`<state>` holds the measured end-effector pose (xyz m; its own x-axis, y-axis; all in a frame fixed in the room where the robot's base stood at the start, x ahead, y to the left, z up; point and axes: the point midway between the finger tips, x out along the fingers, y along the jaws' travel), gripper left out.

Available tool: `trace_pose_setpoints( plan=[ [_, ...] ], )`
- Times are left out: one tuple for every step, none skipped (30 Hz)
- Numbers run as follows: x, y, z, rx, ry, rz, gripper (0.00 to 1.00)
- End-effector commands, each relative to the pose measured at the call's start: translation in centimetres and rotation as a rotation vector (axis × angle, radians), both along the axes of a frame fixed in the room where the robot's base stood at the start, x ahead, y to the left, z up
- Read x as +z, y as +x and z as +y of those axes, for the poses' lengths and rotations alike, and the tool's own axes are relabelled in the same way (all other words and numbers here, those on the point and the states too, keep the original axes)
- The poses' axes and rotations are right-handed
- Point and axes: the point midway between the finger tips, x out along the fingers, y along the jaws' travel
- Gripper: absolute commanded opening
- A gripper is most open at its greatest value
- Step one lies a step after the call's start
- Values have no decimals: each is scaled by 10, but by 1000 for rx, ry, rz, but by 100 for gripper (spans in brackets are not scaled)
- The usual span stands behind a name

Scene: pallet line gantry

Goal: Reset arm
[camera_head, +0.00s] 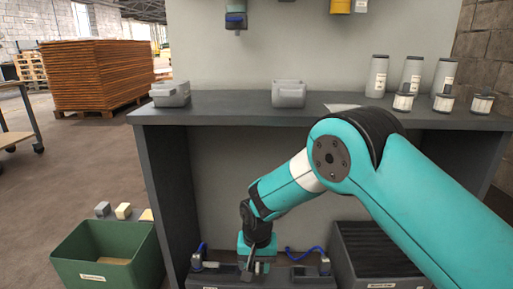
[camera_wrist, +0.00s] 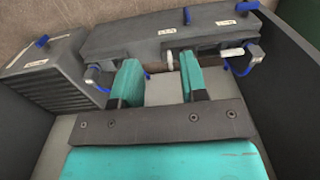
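My gripper (camera_head: 254,265) hangs low in the bay under the grey counter, in front of the grey cases on the floor. In the wrist view my gripper (camera_wrist: 160,75) has its two teal fingers apart with an empty gap between them. A long grey case (camera_wrist: 195,32) with white labels, blue clips and a white handle-like piece lies just beyond the fingertips. I cannot tell whether a finger touches it. My arm reaches down from the right in the head view and hides part of the bay.
A ribbed dark box (camera_head: 378,257) stands at the bay's right. Open floor lies left.

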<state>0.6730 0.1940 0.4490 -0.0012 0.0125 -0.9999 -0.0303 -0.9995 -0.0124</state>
Motion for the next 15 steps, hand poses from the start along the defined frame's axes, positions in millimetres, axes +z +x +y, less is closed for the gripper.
trace_pose_setpoints(
  plan=[
    [7,0,-4,3,5,2,40],
    [11,-1,-6,5,8,2,40],
    [17,-1,-8,10,13,2,40],
    [21,-1,-10,15,17,3,40],
    [25,-2,-11,21,20,3,40],
    [32,-3,-13,28,26,4,40],
    [37,-4,-14,34,30,4,40],
    [44,-5,-16,41,35,3,40],
    [52,-7,-18,53,42,4,40],
    [59,-9,-20,61,49,4,40],
    [66,-11,-22,69,54,5,40],
    [77,-14,-26,83,63,4,40],
    [84,-17,-28,94,70,5,40],
    [93,-19,-30,106,78,4,40],
    [105,-24,-35,122,88,3,40]
  ],
)
